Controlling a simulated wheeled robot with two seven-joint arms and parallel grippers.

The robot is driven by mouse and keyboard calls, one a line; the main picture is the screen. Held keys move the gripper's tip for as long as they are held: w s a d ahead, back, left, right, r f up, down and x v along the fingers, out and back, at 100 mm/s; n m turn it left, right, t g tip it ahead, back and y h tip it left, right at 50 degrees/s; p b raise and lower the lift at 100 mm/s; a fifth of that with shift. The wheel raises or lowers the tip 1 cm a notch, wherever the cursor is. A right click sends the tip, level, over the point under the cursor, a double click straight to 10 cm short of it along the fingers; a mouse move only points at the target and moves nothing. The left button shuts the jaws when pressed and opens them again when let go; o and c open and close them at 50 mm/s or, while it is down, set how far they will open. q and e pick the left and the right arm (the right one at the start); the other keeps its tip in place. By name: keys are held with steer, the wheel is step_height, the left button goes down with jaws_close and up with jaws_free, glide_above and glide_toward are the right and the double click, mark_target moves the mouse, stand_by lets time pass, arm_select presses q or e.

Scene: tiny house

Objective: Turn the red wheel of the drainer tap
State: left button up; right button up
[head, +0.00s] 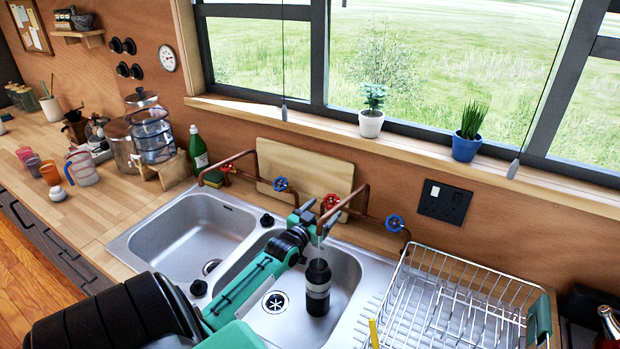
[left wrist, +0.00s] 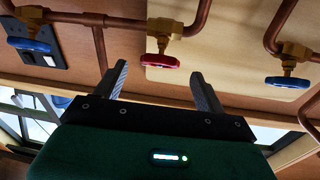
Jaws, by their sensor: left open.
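The drainer tap is a copper pipe (head: 361,200) on the wall behind the right basin. Its red wheel (head: 330,202) is on the left and its blue wheel (head: 394,223) on the right. My left gripper (head: 314,222) is just in front of the red wheel, partly covering the tap there. In the left wrist view, my left gripper (left wrist: 160,84) is open and empty. The red wheel (left wrist: 163,61) appears beyond the gap between its fingertips, seemingly not touched. The blue wheel (left wrist: 28,45) is at the left edge there. My right gripper is not in view.
A second copper tap has a red wheel (head: 226,167) and a blue wheel (head: 280,184). A wooden board (head: 318,180) leans behind the taps. A dark flask (head: 317,287) stands in the right basin. A wire dish rack (head: 460,300) is at right.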

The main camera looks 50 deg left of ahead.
mark_target(330, 203)
arm_select(q)
steer(key=b+v, duration=0.1)
steer(key=v, duration=0.6)
stand_by(0.7)
stand_by(1.2)
stand_by(1.2)
steer(key=shift+b, duration=0.35)
steer(key=shift+g, duration=0.3)
steer(key=b+x, duration=0.3)
steer(key=x, duration=0.3)
steer(key=b+x, duration=0.3)
steer(key=x, duration=0.3)
steer(key=shift+r, duration=0.25)
stand_by(0.4)
